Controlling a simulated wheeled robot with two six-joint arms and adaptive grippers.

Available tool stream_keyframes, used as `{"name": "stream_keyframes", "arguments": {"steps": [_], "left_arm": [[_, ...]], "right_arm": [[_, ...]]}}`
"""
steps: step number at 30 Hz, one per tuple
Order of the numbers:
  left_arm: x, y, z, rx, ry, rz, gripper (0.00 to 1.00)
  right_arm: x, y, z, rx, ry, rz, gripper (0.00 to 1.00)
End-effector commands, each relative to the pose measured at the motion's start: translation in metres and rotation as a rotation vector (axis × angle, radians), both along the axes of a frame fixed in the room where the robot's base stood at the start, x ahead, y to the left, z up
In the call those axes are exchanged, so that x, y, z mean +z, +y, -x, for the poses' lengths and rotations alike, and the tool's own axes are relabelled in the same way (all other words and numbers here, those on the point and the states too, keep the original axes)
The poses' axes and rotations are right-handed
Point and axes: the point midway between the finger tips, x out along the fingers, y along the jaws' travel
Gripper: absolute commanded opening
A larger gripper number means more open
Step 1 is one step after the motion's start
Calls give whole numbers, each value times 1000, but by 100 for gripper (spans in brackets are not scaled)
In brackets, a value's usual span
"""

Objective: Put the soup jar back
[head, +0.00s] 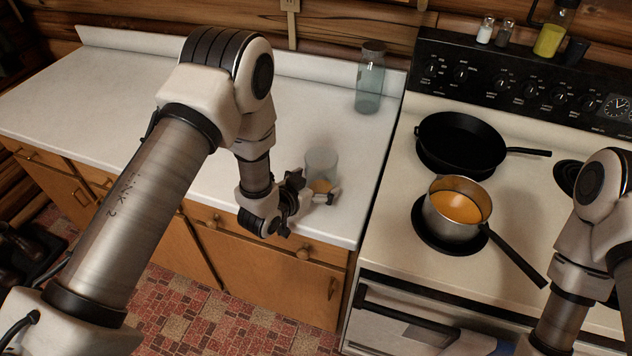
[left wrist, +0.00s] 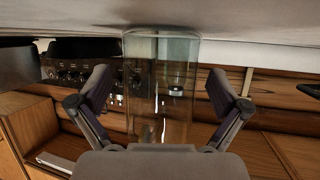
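A clear glass jar (head: 321,160) stands upright on the white counter near its front edge, with a small orange-brown patch showing low in it. I cannot tell whether that is soup or something seen through the glass. My left gripper (head: 316,190) is low at the counter's front edge, its fingers at the jar. In the left wrist view, which is upside down, the jar (left wrist: 162,85) sits between the two open fingers of the left gripper (left wrist: 160,92), with gaps on both sides. My right arm shows at the right, but its gripper is out of view.
A taller bluish glass jar (head: 369,85) stands at the back of the counter (head: 110,95). On the stove (head: 405,200) are a saucepan of orange soup (head: 458,206) and a black frying pan (head: 460,143). Shakers (head: 486,30) and an oil bottle (head: 551,38) stand on the stove's back panel.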

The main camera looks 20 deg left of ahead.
Motion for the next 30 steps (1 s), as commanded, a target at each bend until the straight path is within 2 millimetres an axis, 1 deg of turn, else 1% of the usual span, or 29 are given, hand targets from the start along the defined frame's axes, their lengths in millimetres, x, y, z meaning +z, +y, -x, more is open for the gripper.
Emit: {"name": "stream_keyframes", "arguments": {"steps": [5, 8, 10, 14, 18, 22, 24, 26, 30], "left_arm": [[0, 0, 0, 0, 0, 0, 100], [4, 0, 0, 0, 0, 0, 100], [4, 2, 5, 1, 0, 1, 100], [12, 9, 27, 3, 1, 1, 100], [25, 19, 61, 5, 2, 3, 100], [38, 27, 88, 5, 1, 3, 100], [43, 30, 98, 3, 2, 2, 100], [46, 31, 103, 2, 0, 1, 100], [49, 32, 107, 0, -1, 0, 100]], "right_arm": [[0, 0, 0, 0, 0, 0, 0], [4, 0, 0, 0, 0, 0, 0], [0, 0, 0, 0, -1, 0, 0], [-9, 0, 0, 0, 0, 0, 0], [-19, 0, 0, 0, 0, 0, 0], [-26, 0, 0, 0, 0, 0, 0], [-28, 0, 0, 0, 0, 0, 0], [-29, 0, 0, 0, 0, 0, 0], [-28, 0, 0, 0, 0, 0, 0]]}}
